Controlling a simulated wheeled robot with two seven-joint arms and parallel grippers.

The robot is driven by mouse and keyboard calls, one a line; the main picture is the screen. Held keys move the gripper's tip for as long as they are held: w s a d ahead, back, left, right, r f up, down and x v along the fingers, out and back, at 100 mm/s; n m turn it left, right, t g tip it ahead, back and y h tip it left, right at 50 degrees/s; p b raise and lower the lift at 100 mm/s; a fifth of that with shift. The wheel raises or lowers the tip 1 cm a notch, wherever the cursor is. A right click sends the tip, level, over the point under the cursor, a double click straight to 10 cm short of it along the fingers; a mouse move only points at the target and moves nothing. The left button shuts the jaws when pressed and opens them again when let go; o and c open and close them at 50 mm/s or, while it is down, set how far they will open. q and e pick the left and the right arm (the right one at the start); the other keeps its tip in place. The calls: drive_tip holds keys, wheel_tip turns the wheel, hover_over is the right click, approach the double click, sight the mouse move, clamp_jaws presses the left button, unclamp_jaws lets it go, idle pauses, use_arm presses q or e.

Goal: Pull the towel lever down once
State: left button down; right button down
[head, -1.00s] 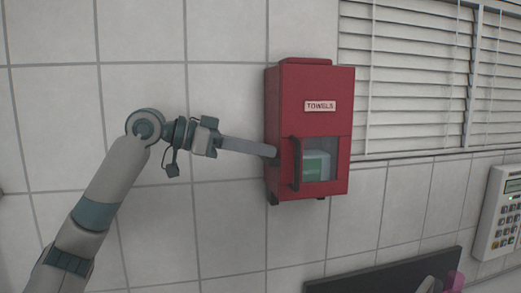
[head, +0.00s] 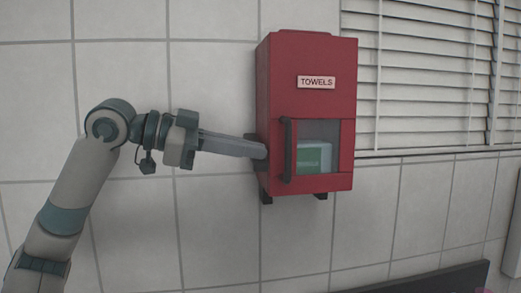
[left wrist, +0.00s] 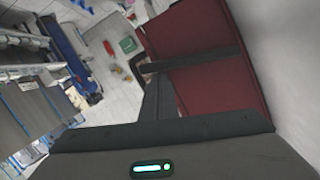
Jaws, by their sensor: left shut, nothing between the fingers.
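The red towel dispenser (head: 280,75) hangs on the wall, with a "TOWELS" label and a clear front window. Its dark lever (head: 288,155) stands upright at the left edge of the window. My left gripper (head: 264,151) reaches in from the left, with its shut, empty fingers ending at the dispenser's left side, just left of the lever. I cannot tell whether they touch it. In the left wrist view, the fingers (left wrist: 156,102) point to a dark bar (left wrist: 195,60), apparently the lever, across the dispenser's red side (left wrist: 210,88). My right gripper is not in view.
White blinds (head: 430,75) hang right of the dispenser. A dark flat edge (head: 430,279) shows at the lower right. The tiled wall (head: 225,225) below the dispenser is clear. The left wrist view shows shelving and floor clutter far off.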

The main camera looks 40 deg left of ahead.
use_arm(q)
drive_tip(key=shift+w+f+b, duration=0.1)
drive_tip(key=shift+f+b, duration=0.2)
drive_tip(key=shift+f, duration=0.25)
drive_tip(key=shift+s+f+m+b, duration=0.3)
drive_tip(key=shift+s+f+b, duration=0.1)
drive_tip(key=shift+b, duration=0.15)
drive_tip(key=shift+a+f+b, duration=0.15)
drive_tip(key=shift+f+b, duration=0.5)
drive_tip(key=shift+b, duration=0.05)
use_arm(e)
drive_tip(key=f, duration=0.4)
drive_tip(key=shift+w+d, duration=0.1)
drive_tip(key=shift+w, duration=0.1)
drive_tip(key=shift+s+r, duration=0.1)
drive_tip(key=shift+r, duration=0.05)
